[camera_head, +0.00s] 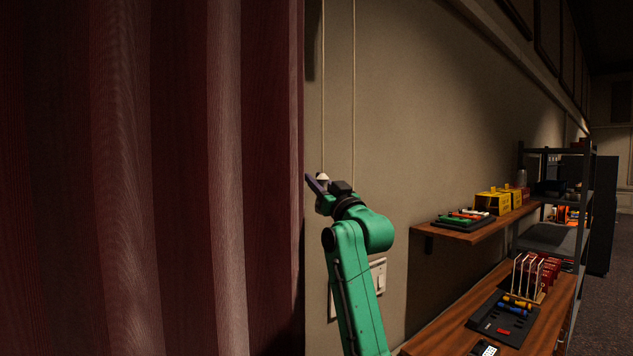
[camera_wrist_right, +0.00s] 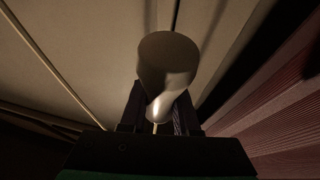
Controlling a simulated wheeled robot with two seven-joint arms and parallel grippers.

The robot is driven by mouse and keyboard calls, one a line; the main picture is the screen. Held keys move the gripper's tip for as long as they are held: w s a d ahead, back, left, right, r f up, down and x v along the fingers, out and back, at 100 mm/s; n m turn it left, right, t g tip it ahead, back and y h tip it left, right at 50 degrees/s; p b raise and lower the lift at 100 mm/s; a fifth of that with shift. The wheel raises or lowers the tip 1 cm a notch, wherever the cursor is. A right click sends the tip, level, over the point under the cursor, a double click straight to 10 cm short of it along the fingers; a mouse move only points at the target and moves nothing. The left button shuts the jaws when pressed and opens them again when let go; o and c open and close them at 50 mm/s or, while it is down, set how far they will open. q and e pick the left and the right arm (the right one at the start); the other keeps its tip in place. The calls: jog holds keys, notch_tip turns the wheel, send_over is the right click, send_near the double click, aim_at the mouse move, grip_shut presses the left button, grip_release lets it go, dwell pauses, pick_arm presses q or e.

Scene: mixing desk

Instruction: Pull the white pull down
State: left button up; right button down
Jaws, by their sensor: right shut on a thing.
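The white pull (camera_head: 323,177) hangs at the lower end of the left of two cords (camera_head: 323,90) beside the curtain. In the right wrist view the pull (camera_wrist_right: 168,62) shows large and pale, with its narrow end between the fingers. My right gripper (camera_head: 319,183) is at the pull, and in the right wrist view its two dark fingers (camera_wrist_right: 157,112) are shut on it. The fingers hide part of the pull in the head view. My left gripper is not in view.
A dark red curtain (camera_head: 130,180) fills the left side, close to my right gripper. A second cord (camera_head: 354,90) hangs just right of the pull. A light switch (camera_head: 378,276) is on the wall below. Wooden shelves (camera_head: 465,235) with tools stand at the right.

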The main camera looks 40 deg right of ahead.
notch_tip(320, 180, down, 55)
jog(key=b, duration=3.8)
jog(key=c, duration=0.6)
grip_release()
jog(key=shift+c, duration=0.2)
jog(key=b+v, duration=0.2)
jog(key=v, duration=1.2)
jog(key=shift+s, duration=0.25)
